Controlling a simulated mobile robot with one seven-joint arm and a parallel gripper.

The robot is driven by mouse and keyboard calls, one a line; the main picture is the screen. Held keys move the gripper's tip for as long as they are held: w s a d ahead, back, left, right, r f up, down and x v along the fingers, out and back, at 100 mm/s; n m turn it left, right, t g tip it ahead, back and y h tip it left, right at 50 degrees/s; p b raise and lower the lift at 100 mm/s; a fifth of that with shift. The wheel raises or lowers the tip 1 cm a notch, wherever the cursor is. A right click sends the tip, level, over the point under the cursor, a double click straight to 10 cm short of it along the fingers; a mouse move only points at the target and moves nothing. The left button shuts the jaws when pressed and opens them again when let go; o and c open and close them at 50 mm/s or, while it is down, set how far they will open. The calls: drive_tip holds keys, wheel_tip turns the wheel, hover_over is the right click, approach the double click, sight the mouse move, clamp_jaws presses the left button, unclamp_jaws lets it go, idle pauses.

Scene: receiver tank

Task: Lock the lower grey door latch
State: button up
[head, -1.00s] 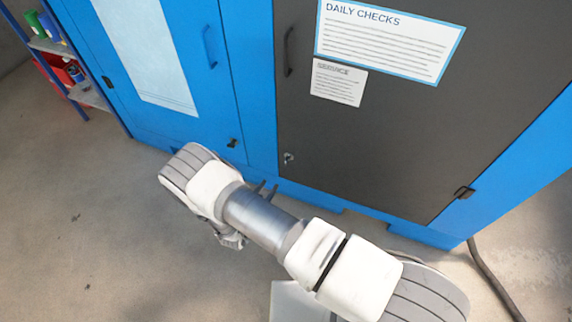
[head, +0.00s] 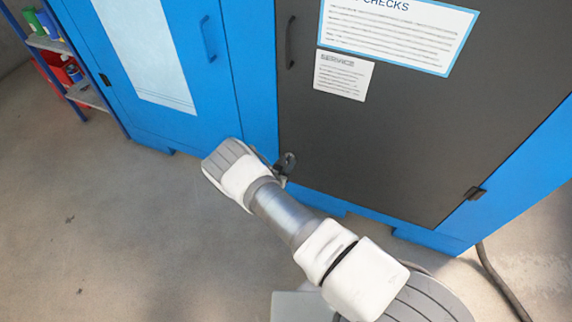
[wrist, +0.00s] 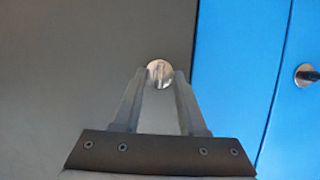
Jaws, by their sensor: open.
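The lower latch of the grey door (wrist: 160,73) is a round metal knob near the door's edge in the wrist view. In the head view it is hidden behind my gripper. My gripper (head: 287,165) is at the lower left of the dark grey door (head: 380,130). In the wrist view my gripper (wrist: 160,75) is open, with one fingertip on each side of the latch. I cannot tell whether the fingertips touch it.
A blue door (head: 165,50) with its own handle (head: 208,40) stands to the left. Its latch (wrist: 306,76) shows at the wrist view's right edge. A shelf (head: 85,95) stands far left. A dark cable (head: 500,280) lies on the floor at right. The left floor is clear.

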clamp_jaws()
idle(0.5)
drive_tip(key=shift+s+d+m+y+p, duration=0.1)
drive_tip(key=shift+d+m+y+p, duration=0.1)
drive_tip(key=shift+m+y, duration=0.3)
drive_tip(key=shift+d+m+y+p, duration=0.15)
drive_tip(key=shift+m+y, duration=0.15)
drive_tip(key=shift+m, duration=0.4)
drive_tip(key=shift+d+f+m+t+y+b, duration=0.15)
drive_tip(key=shift+m+t+y, duration=0.6)
drive_tip(key=shift+m, duration=1.1)
drive_tip(key=shift+a+f+m+t+y+b, duration=0.15)
drive_tip(key=shift+m+t+y, duration=0.3)
drive_tip(key=shift+m+t, duration=0.95)
drive_tip(key=shift+d+f+m+t+y+b, duration=0.15)
drive_tip(key=shift+m+t+y, duration=0.4)
drive_tip(key=shift+m, duration=1.7)
drive_tip(key=shift+y, duration=0.25)
